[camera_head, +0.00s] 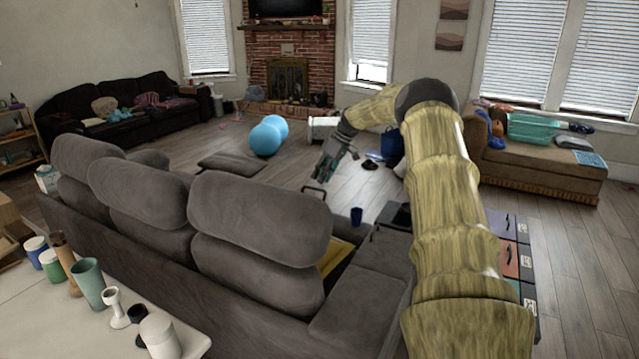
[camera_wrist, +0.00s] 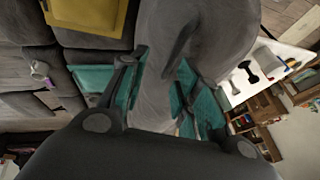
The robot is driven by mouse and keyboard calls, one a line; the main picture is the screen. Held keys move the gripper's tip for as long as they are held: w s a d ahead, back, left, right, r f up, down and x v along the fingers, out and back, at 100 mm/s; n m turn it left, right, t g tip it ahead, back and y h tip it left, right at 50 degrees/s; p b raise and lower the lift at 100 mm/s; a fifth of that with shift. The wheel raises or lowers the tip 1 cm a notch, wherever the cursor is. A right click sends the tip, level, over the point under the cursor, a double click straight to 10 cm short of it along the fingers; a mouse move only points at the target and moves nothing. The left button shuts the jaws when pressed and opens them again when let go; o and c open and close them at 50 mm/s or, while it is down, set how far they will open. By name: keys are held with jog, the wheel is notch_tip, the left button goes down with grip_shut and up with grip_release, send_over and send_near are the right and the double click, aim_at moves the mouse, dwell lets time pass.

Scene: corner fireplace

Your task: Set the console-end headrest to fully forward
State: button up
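The grey sofa (camera_head: 250,300) has several plump headrests along its back. The nearest headrest (camera_head: 262,218), at the right end of the row, rises above the backrest; I take it as the console-end one. My gripper (camera_head: 323,172) hangs beyond it, up and to the right in the head view, with its fingers pointing down and left. In the wrist view my gripper (camera_wrist: 160,65) has its two teal-padded fingers apart. Grey upholstery, apparently the headrest (camera_wrist: 205,35), shows beyond and between them. I cannot tell whether they touch it. The headrest's front is hidden in the head view.
A white table (camera_head: 30,310) with cups (camera_head: 88,283) stands behind the sofa. Drawers (camera_head: 508,255) are at right. Open floor lies around the blue balls (camera_head: 265,138).

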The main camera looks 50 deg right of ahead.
jog(key=v, duration=0.8)
jog(key=shift+d, duration=0.2)
jog(key=shift+s+r, duration=0.15)
jog(key=shift+r, duration=0.1)
